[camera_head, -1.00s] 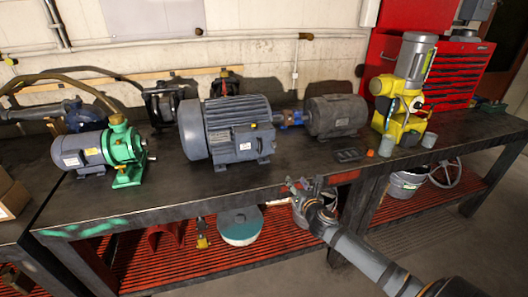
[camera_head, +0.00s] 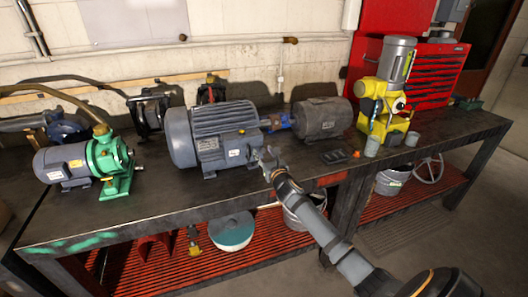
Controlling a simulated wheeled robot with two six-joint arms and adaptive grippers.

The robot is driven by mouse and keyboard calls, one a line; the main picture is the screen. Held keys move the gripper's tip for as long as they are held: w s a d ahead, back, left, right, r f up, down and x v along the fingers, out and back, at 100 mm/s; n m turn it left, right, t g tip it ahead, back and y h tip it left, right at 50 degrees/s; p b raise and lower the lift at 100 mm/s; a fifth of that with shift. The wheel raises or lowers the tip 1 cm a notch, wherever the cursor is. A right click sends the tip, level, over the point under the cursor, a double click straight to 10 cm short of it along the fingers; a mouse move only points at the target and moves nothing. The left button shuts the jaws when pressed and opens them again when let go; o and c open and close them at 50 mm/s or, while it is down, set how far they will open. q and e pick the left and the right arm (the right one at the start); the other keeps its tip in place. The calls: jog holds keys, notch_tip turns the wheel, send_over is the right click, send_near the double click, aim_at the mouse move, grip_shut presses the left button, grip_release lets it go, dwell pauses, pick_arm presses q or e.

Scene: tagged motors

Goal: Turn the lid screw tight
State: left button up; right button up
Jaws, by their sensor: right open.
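The large grey-blue motor (camera_head: 206,128) stands on the bench, with a terminal box on its front side. The flat lid (camera_head: 229,150) of that box carries a small white label. The lid screw is too small to make out. My right gripper (camera_head: 262,156) is open, just right of the terminal box and in front of the motor's lower right end. I cannot tell whether it touches the box; a small gap seems to show. My left gripper is not in view.
The dark bench (camera_head: 160,205) also holds a green pump (camera_head: 112,165), a grey motor (camera_head: 322,118), a yellow machine (camera_head: 384,105), a small dark tray (camera_head: 335,155) and grey cups (camera_head: 372,146). A red tool cabinet (camera_head: 432,75) stands behind. The bench front left of my arm is clear.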

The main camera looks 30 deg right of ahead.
jog(key=shift+w, duration=0.2)
jog(key=shift+c, duration=0.5)
grip_shut()
